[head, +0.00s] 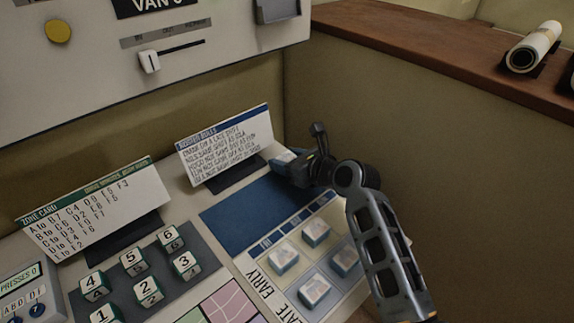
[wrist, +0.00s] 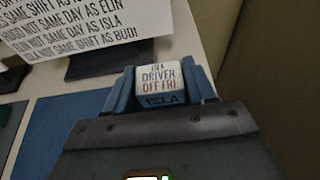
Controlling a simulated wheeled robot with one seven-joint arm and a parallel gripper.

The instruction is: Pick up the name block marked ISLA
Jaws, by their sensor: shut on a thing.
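The name block marked ISLA (wrist: 160,84) is white with a blue lower band, and its face reads "ISLA DRIVER OFF FRI". My gripper (head: 288,163) is shut on it, with one blue finger on each side in the wrist view. In the head view the block is partly hidden by my gripper, near the far end of the blue panel (head: 240,222) beside the rosters card. I cannot tell whether the block touches the surface under it.
The rosters card (head: 226,146) stands just left of my gripper. Several white blocks (head: 316,232) sit on the pale grid nearer the front. Numbered blocks (head: 150,290) and a zone card (head: 85,215) are at the left. A wall (head: 400,120) rises close on the right.

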